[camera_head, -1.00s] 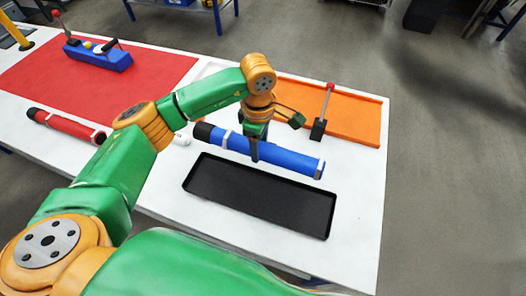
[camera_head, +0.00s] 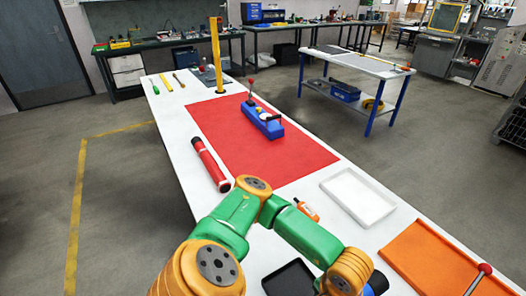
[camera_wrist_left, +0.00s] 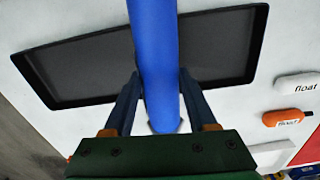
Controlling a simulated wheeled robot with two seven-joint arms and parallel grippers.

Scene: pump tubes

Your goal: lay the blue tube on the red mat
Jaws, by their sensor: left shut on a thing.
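The blue tube (camera_wrist_left: 155,50) is between the fingers of my left gripper (camera_wrist_left: 161,80) in the left wrist view, and the gripper is shut on it. The black tray shows behind the tube in that view. In the head view only a bit of the blue tube (camera_head: 379,281) shows at the bottom edge, beside my wrist; the fingers are hidden. The red mat (camera_head: 235,150) lies flat on the white table, further along it than the gripper. A corner of the mat also shows in the left wrist view (camera_wrist_left: 308,153). My right gripper is not in view.
A blue device (camera_head: 262,121) with a lever stands on the mat. A red tube (camera_head: 211,164) lies along its left edge. A white tray (camera_head: 357,197), orange board (camera_head: 430,258) and black tray (camera_head: 290,281) lie nearer. A yellow post (camera_head: 216,55) stands beyond. The mat's near part is clear.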

